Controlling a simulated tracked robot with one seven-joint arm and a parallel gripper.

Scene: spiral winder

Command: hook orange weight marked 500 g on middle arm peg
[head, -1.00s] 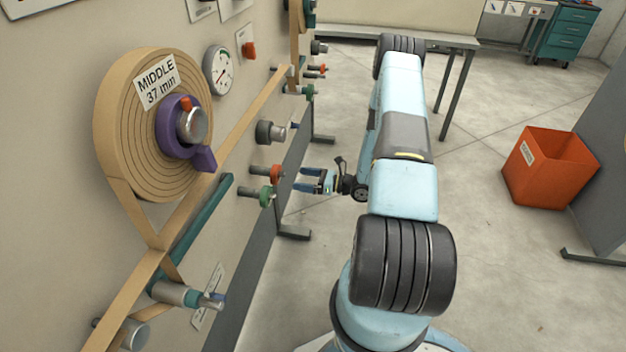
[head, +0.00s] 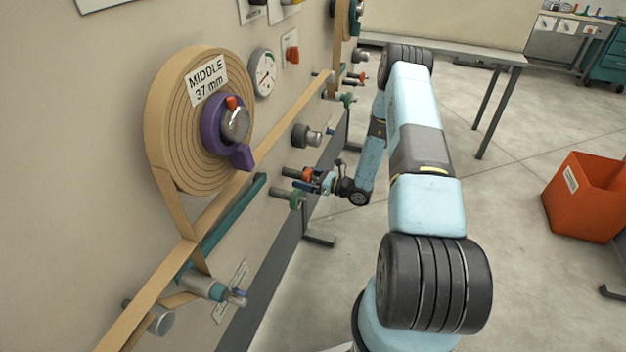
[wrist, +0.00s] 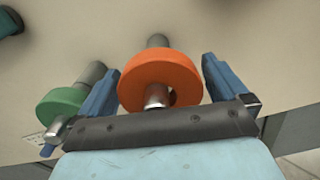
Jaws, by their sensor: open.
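The orange weight (head: 306,174) hangs on a peg that sticks out of the machine's wall; no 500 g mark is readable. In the wrist view the orange disc (wrist: 158,80) sits between the two blue fingers of my gripper (wrist: 160,66). The fingers are open, one on each side, with a visible gap at the right; contact on the left is unclear. My gripper also shows in the head view (head: 312,181).
A green weight (wrist: 66,104) is on a neighbouring peg, close to my left finger. The middle roll (head: 185,130), its tape and a dark knob (head: 303,135) stand out from the wall. An orange bin (head: 590,198) stands on the floor at right.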

